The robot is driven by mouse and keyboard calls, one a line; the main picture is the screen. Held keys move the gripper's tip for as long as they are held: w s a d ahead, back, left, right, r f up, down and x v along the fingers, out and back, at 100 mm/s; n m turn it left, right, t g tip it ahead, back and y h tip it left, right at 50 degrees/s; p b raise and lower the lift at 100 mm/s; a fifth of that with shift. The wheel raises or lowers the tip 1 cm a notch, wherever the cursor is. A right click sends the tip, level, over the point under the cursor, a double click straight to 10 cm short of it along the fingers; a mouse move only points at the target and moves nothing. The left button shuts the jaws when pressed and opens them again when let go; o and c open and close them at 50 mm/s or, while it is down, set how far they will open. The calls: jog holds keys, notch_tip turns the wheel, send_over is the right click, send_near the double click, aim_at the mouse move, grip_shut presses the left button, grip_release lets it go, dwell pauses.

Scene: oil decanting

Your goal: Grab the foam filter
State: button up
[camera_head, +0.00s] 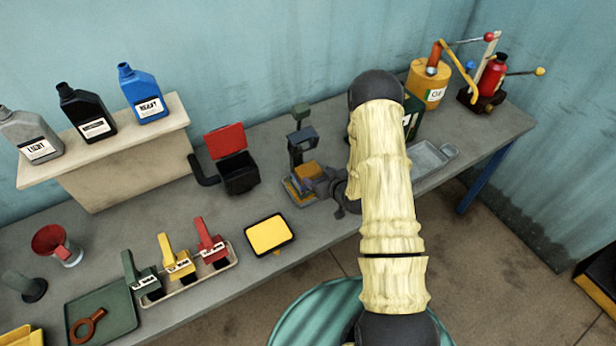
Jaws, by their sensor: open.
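A flat yellow pad in a black frame (268,234) lies on the bench near its front edge. An orange-yellow block (307,172) sits in a small grey tray (293,193) further back. Either could be the foam filter; I cannot tell which from this view. My gripper (322,186) is open, low at the right side of the small tray, close to the orange-yellow block. Whether its fingers touch the block is too small to tell. My arm hides part of the bench to the right of the gripper.
A dark stand (301,140) rises just behind the small tray. A black bin with a red lid (228,158) stands to the left. Red, yellow and green handled tools sit in a rack (192,280). Bottles stand on a shelf (120,165). A yellow oil can (428,88) is at the back right.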

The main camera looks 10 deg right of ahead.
aim_at(308, 169)
jog(key=shift+a, duration=0.1)
jog(key=p+x, duration=0.3)
jog(key=x, duration=0.1)
jog(key=shift+w+a+r, duration=0.1)
jog(key=shift+a, duration=0.1)
jog(key=shift+w+a+f, duration=0.1)
jog(key=shift+w+f, duration=0.25)
jog(key=c, duration=1.4)
jog(key=shift+c, duration=0.2)
jog(key=shift+r, duration=0.15)
